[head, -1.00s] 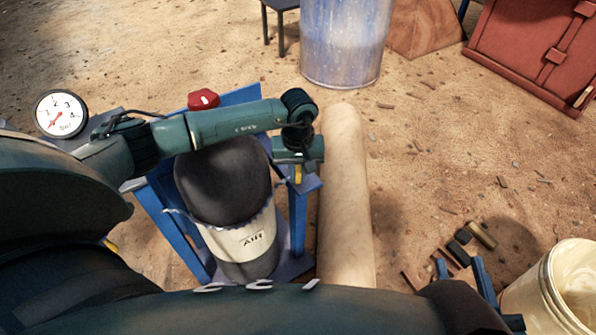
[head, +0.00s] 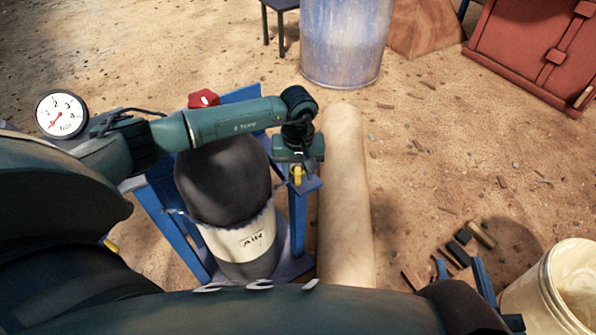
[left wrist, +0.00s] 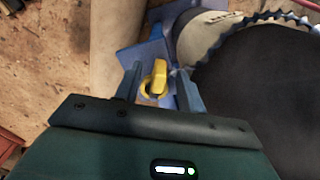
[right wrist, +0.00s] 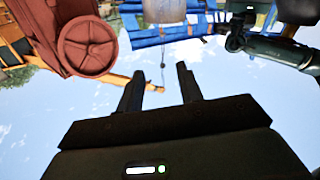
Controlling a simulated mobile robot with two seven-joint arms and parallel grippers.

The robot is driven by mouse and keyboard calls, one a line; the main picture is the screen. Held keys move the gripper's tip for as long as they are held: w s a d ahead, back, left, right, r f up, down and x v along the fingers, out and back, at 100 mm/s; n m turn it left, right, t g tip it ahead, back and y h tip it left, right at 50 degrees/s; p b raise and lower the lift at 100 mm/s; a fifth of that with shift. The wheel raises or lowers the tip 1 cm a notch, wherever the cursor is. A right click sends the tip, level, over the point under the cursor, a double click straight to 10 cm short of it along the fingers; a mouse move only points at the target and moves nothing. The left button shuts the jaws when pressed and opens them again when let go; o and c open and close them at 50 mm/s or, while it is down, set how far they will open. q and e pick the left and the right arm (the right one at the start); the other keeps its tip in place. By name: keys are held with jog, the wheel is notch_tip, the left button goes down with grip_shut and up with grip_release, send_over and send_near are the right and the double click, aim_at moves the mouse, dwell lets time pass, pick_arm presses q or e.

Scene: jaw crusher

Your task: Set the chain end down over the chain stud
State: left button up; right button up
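My left gripper (left wrist: 160,88) is open, its two fingers on either side of a yellow piece (left wrist: 157,78) with a ring-like loop at its lower end. Gaps show between the fingers and this piece. I cannot tell whether it is the chain end, the chain stud or both together. In the head view the yellow piece (head: 297,175) shows just below the left gripper, at the right post of the blue stand (head: 298,225). A dark chain (left wrist: 245,28) runs round the air cylinder (head: 240,247). My right gripper (right wrist: 160,88) is open and empty, pointing elsewhere.
The cylinder's large dark top (head: 222,180) stands close beside the left gripper. A red knob (head: 203,98) and a gauge (head: 60,114) are behind and to the left. A pale log-like roll (head: 345,200) lies right of the stand. A cream bucket (head: 555,290) stands front right.

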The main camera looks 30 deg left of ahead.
pick_arm(q)
notch_tip(320, 180, up, 12)
jog(key=p, duration=0.2)
jog(key=shift+r+p, duration=0.25)
jog(key=shift+p, duration=0.1)
pick_arm(e)
jog(key=shift+d+f+m+g+h, duration=0.1)
jog(key=shift+d+m+g+h, duration=0.5)
jog(key=shift+g, duration=0.4)
jog(key=shift+a, duration=0.1)
